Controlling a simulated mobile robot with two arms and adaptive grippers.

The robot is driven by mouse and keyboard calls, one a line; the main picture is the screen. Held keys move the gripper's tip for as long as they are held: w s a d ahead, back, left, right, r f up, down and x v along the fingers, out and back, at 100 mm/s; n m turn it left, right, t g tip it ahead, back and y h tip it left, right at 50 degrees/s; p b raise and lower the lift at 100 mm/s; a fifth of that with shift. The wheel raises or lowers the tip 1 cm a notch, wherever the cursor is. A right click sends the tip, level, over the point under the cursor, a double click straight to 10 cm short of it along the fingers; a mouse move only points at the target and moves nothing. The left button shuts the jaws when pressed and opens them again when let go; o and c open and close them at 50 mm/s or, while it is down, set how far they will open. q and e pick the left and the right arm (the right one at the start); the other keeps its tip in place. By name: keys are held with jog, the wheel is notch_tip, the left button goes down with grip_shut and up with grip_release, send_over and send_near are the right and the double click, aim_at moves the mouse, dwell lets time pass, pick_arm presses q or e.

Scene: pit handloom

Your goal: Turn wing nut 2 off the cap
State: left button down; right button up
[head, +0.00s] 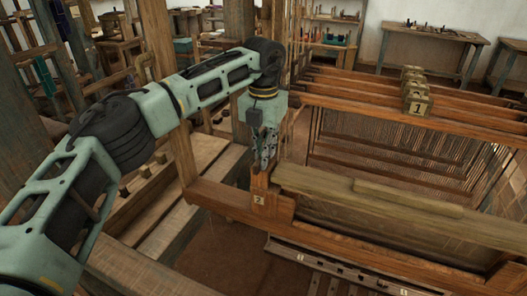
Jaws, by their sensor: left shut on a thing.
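My left gripper (264,160) points down at the top of the wooden post at the left end of the loom's front beam. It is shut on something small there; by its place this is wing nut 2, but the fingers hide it. The post carries a label "2" (258,200) on its front face. The wooden cap (400,207) appears to be the long pale beam running right from the post; I cannot tell its exact joint. My right gripper is not in view.
Wooden blocks, one labelled "1" (417,107), sit on the loom's upper bars. A slotted rail (330,262) with small number labels lies below the front beam. A tall post (182,165) stands left of the gripper. A workbench (430,33) stands at the back wall.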

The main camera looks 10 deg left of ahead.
pick_arm(q)
jog(key=c, duration=1.8)
grip_release()
jog(key=shift+r, duration=0.1)
notch_tip(320, 180, up, 12)
jog(key=shift+f, duration=0.1)
